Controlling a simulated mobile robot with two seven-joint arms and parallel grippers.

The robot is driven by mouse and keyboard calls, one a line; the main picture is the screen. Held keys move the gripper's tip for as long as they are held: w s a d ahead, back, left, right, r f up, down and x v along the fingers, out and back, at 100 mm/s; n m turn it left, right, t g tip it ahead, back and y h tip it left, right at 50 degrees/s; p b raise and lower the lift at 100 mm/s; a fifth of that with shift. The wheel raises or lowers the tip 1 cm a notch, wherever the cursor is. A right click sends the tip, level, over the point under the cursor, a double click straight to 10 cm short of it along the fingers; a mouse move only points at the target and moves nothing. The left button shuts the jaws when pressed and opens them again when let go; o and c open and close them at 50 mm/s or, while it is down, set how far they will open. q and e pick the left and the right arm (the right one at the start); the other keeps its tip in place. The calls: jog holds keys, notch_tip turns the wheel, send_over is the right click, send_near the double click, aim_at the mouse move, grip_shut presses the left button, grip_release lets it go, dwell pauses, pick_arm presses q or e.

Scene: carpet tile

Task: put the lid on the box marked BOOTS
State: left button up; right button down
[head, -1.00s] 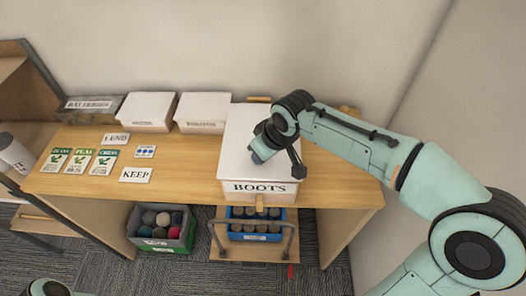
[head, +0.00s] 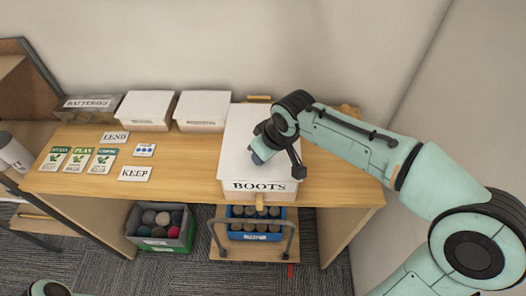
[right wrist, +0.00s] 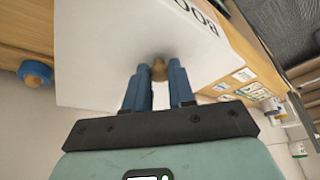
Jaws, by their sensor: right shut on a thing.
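The box marked BOOTS (head: 232,194) stands at the right part of the wooden bench, its label facing front. A large white lid (head: 240,125) lies flat over its top and looks level; I cannot see a gap along the front. The lid also shows in the right wrist view (right wrist: 100,45), with part of the lettering beyond it. My right gripper (head: 257,157) is over the lid. In the right wrist view its blue fingers (right wrist: 160,80) are shut on the lid's brown knob (right wrist: 159,68). My left gripper is out of view.
Two white-lidded boxes (head: 147,108) (head: 203,108) and a grey box marked BATTERIES (head: 88,115) stand along the wall. Cards marked LEND (head: 115,137) and KEEP (head: 135,174) lie on the bench (head: 190,165). Below are a bin of balls (head: 148,240) and a blue crate (head: 256,237).

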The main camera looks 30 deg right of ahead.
jog(key=shift+f, duration=0.3)
dwell(0.5)
jog(key=c, duration=0.9)
grip_release()
jog(key=shift+r, duration=0.15)
jog(key=p+v, duration=0.1)
jog(key=v, duration=1.2)
jog(key=shift+r, duration=0.1)
